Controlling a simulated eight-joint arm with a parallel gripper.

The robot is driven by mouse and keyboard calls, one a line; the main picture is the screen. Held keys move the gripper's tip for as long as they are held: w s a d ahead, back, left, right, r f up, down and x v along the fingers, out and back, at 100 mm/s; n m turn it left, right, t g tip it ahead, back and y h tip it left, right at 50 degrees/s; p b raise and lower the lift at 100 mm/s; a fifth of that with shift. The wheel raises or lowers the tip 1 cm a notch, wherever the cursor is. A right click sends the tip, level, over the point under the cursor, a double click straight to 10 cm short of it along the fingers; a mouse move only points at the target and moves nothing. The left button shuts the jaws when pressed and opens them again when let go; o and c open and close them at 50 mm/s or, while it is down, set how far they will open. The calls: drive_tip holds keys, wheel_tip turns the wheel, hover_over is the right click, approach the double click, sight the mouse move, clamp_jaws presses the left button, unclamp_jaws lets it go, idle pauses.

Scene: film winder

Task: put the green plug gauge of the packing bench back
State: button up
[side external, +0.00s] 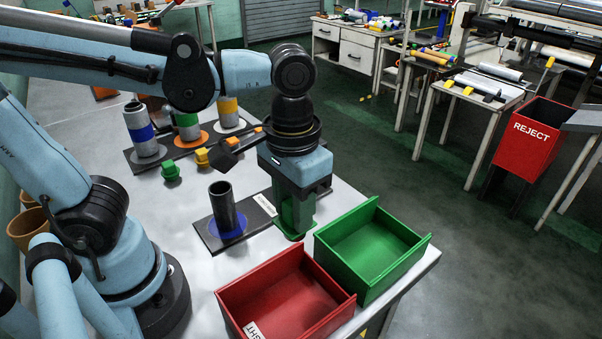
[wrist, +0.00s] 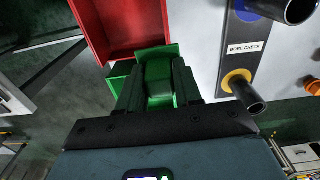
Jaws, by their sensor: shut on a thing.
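My gripper (side external: 294,207) points down over the packing bench, between the bore check board and the green tray. It is shut on a green piece, taken as the green plug gauge (wrist: 158,72), which shows between the dark fingers in the wrist view. In the side view its green lower end (side external: 291,235) is close to the bench top; I cannot tell whether it touches. The dark bore check board (side external: 207,236) carries a black tube on a blue ring (side external: 222,208). A second tube on a yellow ring (wrist: 237,77) shows in the wrist view; my gripper hides it in the side view.
A green tray (side external: 405,257) and a red tray (side external: 228,308) stand at the bench's front edge, close to my gripper. Small green (side external: 170,172) and yellow (side external: 202,158) pieces lie farther back. Banded rolls (side external: 143,130) stand behind them on dark boards.

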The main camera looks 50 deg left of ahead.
drive_tip(key=shift+s+d+f, duration=0.15)
drive_tip(key=shift+s+d, duration=0.05)
drive_tip(key=shift+s, duration=0.25)
drive_tip(key=shift+a+f, duration=0.15)
drive_tip(key=shift+f, duration=0.05)
drive_tip(key=shift+w+a+f, duration=1.1)
drive_tip(key=shift+a+f, duration=0.4)
drive_tip(key=shift+f, duration=0.3)
drive_tip(key=shift+w+a+f, duration=1.05)
drive_tip(key=shift+a+f, duration=0.45)
drive_tip(key=shift+f, duration=0.25)
drive_tip(key=shift+w+a+f, duration=1.1)
drive_tip(key=shift+a+f, duration=0.4)
drive_tip(key=shift+f, duration=0.3)
drive_tip(key=shift+f, duration=0.15)
drive_tip(key=o, duration=1.1)
